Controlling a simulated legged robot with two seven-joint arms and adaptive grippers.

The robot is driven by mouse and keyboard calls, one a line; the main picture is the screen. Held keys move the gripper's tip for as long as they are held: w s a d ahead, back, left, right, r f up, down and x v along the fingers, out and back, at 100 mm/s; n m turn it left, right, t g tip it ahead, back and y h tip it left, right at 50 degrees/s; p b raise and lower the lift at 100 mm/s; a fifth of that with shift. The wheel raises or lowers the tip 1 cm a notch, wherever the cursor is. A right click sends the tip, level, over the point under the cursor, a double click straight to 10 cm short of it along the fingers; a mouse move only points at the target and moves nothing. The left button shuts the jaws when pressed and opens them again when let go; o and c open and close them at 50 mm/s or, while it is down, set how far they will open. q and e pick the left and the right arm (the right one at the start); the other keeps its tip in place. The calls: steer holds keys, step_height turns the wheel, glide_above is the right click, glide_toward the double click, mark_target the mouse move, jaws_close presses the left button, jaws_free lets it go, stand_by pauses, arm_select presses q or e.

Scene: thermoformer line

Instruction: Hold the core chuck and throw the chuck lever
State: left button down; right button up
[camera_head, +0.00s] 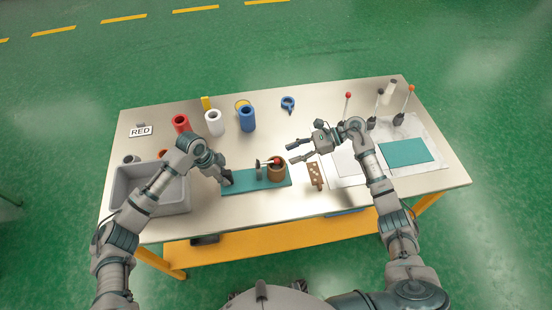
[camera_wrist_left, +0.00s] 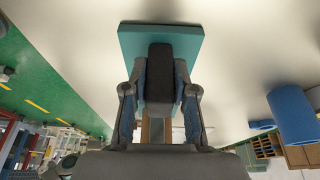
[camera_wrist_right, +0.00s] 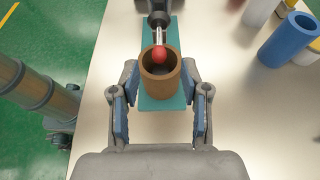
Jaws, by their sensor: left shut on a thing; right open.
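The core chuck has a teal base plate (camera_head: 235,184) on the table, with a brown hollow core (camera_head: 276,173) upright at its right end. A lever with a red ball (camera_wrist_right: 159,56) reaches over the core's opening in the right wrist view. My left gripper (camera_head: 226,179) is shut on the dark block (camera_wrist_left: 160,80) at the plate's left end, one finger on each side. My right gripper (camera_head: 291,153) is open and empty, just right of the core in the head view. In the right wrist view its fingers point towards the core (camera_wrist_right: 172,86), spread to either side.
A grey bin (camera_head: 128,190) stands at the left. Red (camera_head: 181,124), white (camera_head: 214,122) and blue (camera_head: 247,119) rolls stand behind the plate. A brown perforated block (camera_head: 314,178) lies right of the core. Several upright levers and a teal sheet (camera_head: 405,153) are at the right.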

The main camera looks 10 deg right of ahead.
mark_target(277, 159)
steer(key=x, duration=0.7)
steer(key=shift+r, duration=0.1)
jaws_close()
